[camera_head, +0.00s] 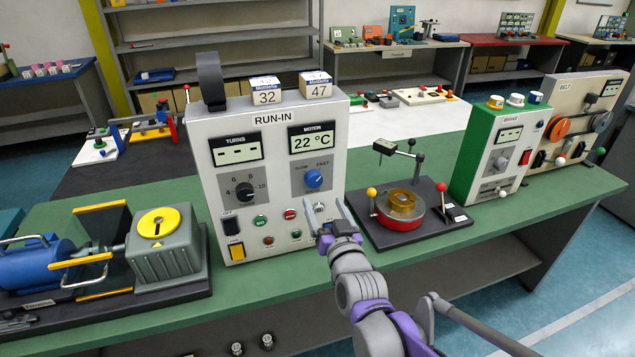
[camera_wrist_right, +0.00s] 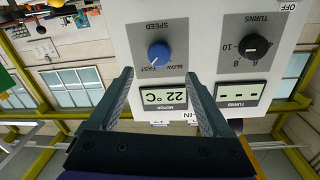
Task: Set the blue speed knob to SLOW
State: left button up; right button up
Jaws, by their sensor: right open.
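The blue speed knob (camera_head: 314,178) is on the right side of the RUN-IN box's front panel (camera_head: 270,195), between small SLOW (left) and FAST (right) labels. The knob also shows in the right wrist view (camera_wrist_right: 159,54), which is upside down; its white mark points towards FAST there. My right gripper (camera_head: 330,216) is open and empty in front of the panel's lower right, below the knob in the head view. In the wrist view, its two fingers (camera_wrist_right: 157,78) stand apart with the knob between and beyond their tips, not touching it. My left gripper is not in view.
A black TURNS knob (camera_head: 244,190) is left of the blue knob. Buttons and switches (camera_head: 261,221) sit below. The display (camera_head: 312,139) reads 22 °C. A red turntable device (camera_head: 401,208) stands right of the box, a motor and gearbox (camera_head: 168,250) left.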

aim_at(315, 182)
jog(key=x, duration=0.8)
jog(key=shift+w+p, duration=0.25)
jog(key=shift+p, duration=0.15)
grip_shut()
